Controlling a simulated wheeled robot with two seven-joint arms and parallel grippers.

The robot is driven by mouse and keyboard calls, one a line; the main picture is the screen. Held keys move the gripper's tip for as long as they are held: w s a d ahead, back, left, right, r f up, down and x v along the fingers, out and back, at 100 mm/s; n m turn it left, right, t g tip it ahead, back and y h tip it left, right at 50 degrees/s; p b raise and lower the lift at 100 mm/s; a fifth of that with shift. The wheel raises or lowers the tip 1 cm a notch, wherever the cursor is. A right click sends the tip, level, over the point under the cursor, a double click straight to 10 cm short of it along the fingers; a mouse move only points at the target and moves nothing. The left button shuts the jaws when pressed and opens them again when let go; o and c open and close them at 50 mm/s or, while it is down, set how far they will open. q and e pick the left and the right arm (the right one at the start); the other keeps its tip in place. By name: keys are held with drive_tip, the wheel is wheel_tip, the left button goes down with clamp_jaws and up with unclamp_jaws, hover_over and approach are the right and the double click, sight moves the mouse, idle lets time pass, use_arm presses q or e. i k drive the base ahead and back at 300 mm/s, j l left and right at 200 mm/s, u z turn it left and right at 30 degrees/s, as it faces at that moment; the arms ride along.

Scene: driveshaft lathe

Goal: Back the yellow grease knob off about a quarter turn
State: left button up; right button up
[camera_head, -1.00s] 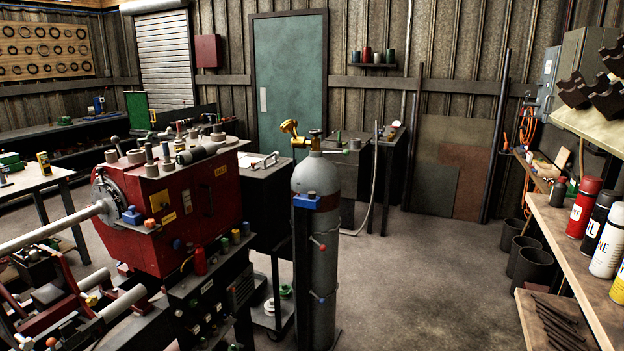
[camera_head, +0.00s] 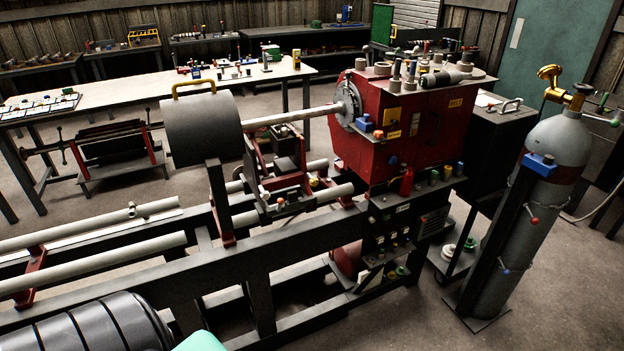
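The red lathe headstock (camera_head: 375,125) stands right of centre, with a grey shaft (camera_head: 290,116) running left from its chuck (camera_head: 348,102). A small yellow spot (camera_head: 314,182) shows low by the carriage (camera_head: 282,178), left of the headstock. It may be the grease knob, but it is too small for me to tell its shape or turn angle. Neither of my grippers is in view, and nothing is seen touching these parts.
A grey drum-shaped cover (camera_head: 200,128) with a yellow handle (camera_head: 193,86) surrounds the shaft's left end. Lathe rails (camera_head: 90,262) fill the left foreground. A grey gas cylinder (camera_head: 530,200) stands at right. A long workbench (camera_head: 140,92) is behind. Floor at lower right is clear.

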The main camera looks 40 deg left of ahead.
sight(314, 181)
drive_tip(key=u, duration=1.55)
